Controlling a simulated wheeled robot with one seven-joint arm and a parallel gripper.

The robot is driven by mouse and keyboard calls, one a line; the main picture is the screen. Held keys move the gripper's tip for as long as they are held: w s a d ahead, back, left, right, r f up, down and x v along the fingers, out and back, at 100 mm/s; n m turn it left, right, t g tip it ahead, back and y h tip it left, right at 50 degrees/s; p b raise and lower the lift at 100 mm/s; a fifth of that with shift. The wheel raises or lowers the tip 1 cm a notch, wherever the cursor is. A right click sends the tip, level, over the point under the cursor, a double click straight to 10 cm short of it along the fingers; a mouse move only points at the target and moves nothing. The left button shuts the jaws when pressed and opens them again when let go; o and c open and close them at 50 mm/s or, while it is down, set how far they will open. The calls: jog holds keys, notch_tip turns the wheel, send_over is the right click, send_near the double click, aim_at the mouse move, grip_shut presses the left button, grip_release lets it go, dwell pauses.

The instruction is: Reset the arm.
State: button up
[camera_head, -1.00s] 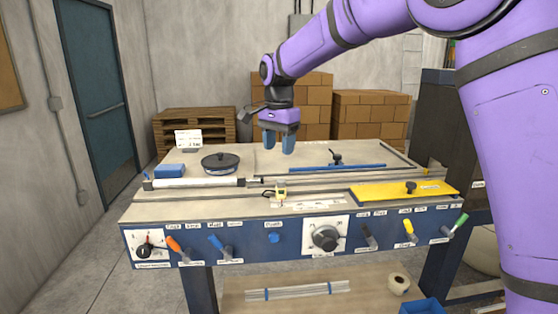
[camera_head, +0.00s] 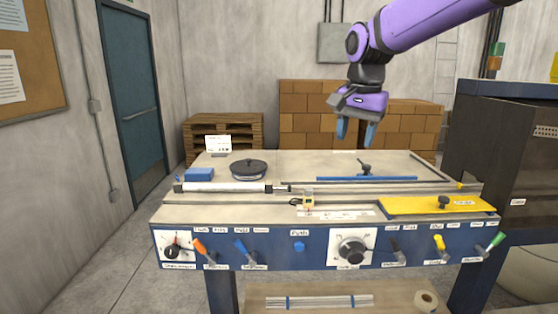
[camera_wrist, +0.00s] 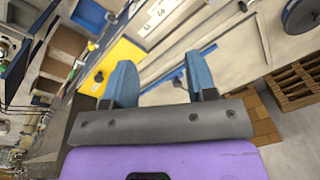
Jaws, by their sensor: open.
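My gripper (camera_head: 356,131) hangs in the air above the back of the workbench (camera_head: 300,233), in front of the stacked cardboard boxes. Its two blue fingers are apart with nothing between them. The purple arm reaches in from the upper right. In the wrist view my gripper (camera_wrist: 160,85) also shows open and empty, with the bench top and the yellow plate (camera_wrist: 122,56) beyond the fingers.
On the bench are a white roller (camera_head: 225,188), a black round disc (camera_head: 249,169), a blue bar (camera_head: 367,178) and a yellow plate (camera_head: 437,204). Knobs and levers line its front. A dark cabinet (camera_head: 500,150) stands at the right. Boxes (camera_head: 308,115) stand behind.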

jog(key=s+d+r+n+t, duration=0.1)
jog(key=s+d+n, duration=0.1)
jog(key=s+d, duration=0.45)
jog(key=s+d+n+t, duration=0.1)
jog(key=s+d+n, duration=0.15)
jog(key=s, duration=0.75)
jog(key=s+d+f+n+t, duration=0.1)
jog(key=s+d+f, duration=0.1)
jog(key=s, duration=0.4)
jog(key=s+d+f+n+t, duration=0.1)
jog(key=s+d+f, duration=0.1)
jog(key=s, duration=0.4)
jog(key=shift+d+f, duration=0.3)
jog(key=shift+f, duration=0.3)
